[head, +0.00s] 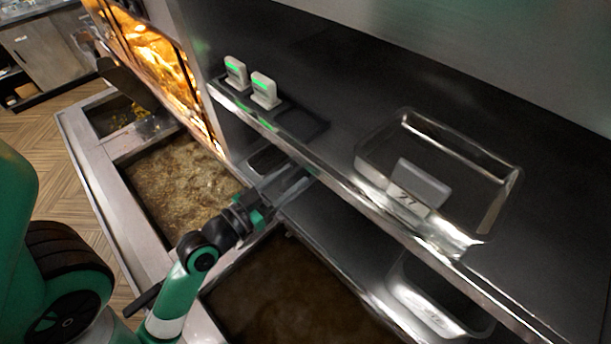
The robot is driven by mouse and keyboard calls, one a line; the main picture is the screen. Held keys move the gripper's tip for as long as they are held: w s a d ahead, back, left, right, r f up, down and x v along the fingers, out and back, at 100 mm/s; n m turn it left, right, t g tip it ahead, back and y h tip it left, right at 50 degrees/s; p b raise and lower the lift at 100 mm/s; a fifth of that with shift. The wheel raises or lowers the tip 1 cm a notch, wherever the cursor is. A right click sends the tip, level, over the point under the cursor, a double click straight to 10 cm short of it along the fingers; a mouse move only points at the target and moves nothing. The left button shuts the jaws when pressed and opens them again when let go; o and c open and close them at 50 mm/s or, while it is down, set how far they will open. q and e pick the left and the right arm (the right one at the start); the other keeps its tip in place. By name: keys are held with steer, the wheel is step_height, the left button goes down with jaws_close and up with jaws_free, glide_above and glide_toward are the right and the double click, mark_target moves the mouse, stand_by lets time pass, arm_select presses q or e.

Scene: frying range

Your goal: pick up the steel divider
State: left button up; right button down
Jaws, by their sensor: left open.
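No piece is clearly recognisable as the steel divider. A small grey plate (424,181) stands at the near wall of a clear-sided pan (493,207) on the upper shelf and may be it; I cannot tell for sure. My left gripper (300,180) is open, reaching over the fryer to the front edge of the upper shelf. Its fingertips are dark and partly lost against the shelf edge. It is well to the left of the pan and apart from the grey plate. My right gripper is out of view.
The upper shelf (350,80) has a bright metal front edge. Two white timers (250,82) stand on it at the left. A second pan (430,305) sits on the level below. Fryer vats with brown oil (185,180) lie below my left arm.

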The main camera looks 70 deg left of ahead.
mark_target(305, 171)
arm_select(q)
steer(key=x, duration=0.2)
steer(key=p+x, duration=0.1)
steer(key=x, duration=0.2)
steer(key=shift+s+a, duration=0.15)
steer(key=shift+a, duration=0.2)
steer(key=shift+w+a+f, duration=0.1)
steer(key=shift+w+f, duration=0.1)
steer(key=shift+w, duration=0.1)
jaws_close()
